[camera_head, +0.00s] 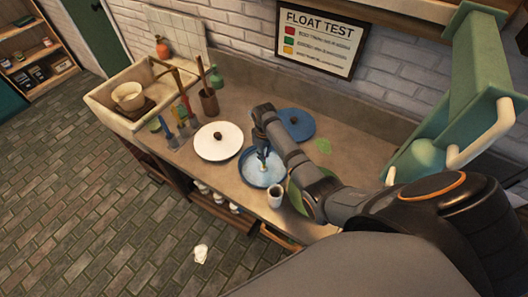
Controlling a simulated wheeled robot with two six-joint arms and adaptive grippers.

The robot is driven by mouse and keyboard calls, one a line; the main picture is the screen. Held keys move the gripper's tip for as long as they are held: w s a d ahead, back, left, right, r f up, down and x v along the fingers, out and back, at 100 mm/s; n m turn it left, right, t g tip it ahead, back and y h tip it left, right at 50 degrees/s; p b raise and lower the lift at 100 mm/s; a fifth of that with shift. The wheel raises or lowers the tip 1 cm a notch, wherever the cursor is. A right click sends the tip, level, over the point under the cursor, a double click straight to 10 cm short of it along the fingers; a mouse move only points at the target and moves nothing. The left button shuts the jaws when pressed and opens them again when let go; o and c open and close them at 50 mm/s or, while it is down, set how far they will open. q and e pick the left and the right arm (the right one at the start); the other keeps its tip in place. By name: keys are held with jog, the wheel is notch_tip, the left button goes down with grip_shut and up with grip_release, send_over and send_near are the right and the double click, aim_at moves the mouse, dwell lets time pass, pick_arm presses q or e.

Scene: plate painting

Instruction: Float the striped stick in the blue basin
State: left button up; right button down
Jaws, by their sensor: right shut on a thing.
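The blue basin (245,172) stands on the counter in the middle of the view. It is open, with a pale blue, water-like surface inside. My right gripper (262,153) points down over the basin. It is shut on a small thin thing that looks like the striped stick (264,164), low over or at the water. The stick is tiny here, its stripes are not clear, and I cannot tell whether it touches the water. My left gripper is not in view.
A pale cup (275,196) stands close in front, beside a green disc (296,198). Upright tools (181,116) and a sink (112,101) are at left.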

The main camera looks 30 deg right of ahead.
jog(key=shift+f+b, duration=1.2)
jog(key=shift+f, duration=1.15)
jog(key=c, duration=1.1)
grip_release()
jog(key=o, duration=0.8)
